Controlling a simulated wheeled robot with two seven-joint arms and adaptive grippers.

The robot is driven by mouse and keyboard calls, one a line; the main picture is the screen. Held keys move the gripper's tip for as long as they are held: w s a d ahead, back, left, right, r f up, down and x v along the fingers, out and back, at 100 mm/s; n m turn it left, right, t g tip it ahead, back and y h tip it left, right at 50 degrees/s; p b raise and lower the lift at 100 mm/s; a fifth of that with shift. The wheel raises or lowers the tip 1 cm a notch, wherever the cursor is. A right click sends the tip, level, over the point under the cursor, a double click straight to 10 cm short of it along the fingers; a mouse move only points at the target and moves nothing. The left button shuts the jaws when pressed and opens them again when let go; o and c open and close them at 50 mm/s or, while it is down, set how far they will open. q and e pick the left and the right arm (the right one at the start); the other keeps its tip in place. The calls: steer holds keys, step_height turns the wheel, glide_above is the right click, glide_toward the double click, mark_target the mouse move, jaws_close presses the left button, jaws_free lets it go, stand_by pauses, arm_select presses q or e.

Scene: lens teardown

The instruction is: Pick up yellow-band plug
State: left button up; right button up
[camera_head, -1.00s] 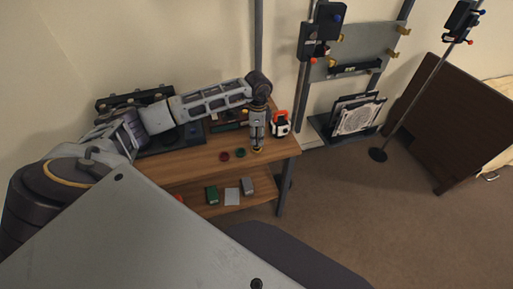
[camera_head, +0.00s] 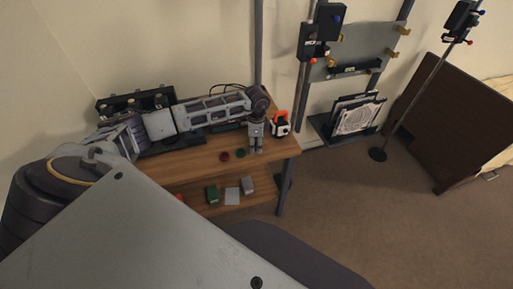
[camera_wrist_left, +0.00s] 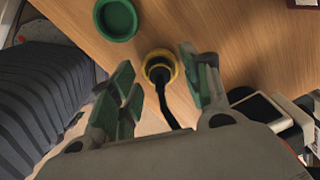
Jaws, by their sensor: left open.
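The yellow-band plug (camera_wrist_left: 159,66) stands on the wooden table in the left wrist view, a dark round piece with a yellow ring around it. A black strip runs from it down between the fingers. My left gripper (camera_wrist_left: 160,82) is open, its green-padded fingers on either side of the plug, with no clear contact seen. In the head view my left gripper (camera_head: 256,149) points down over the table's right end and hides the plug. My right gripper is not in view.
A green round dish (camera_wrist_left: 116,18) lies beside the plug. A red dish (camera_head: 224,156) lies on the wooden table (camera_head: 200,160). An orange-and-white device (camera_head: 280,124) stands close to the gripper's right. The lower shelf holds small boxes.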

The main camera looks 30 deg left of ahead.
arm_select(q)
steer(key=shift+c, duration=0.3)
steer(key=c, duration=0.9)
steer(key=shift+r, duration=0.55)
step_height(320, 180, up, 8)
steer(key=shift+f, duration=0.15)
steer(key=shift+r, duration=0.65)
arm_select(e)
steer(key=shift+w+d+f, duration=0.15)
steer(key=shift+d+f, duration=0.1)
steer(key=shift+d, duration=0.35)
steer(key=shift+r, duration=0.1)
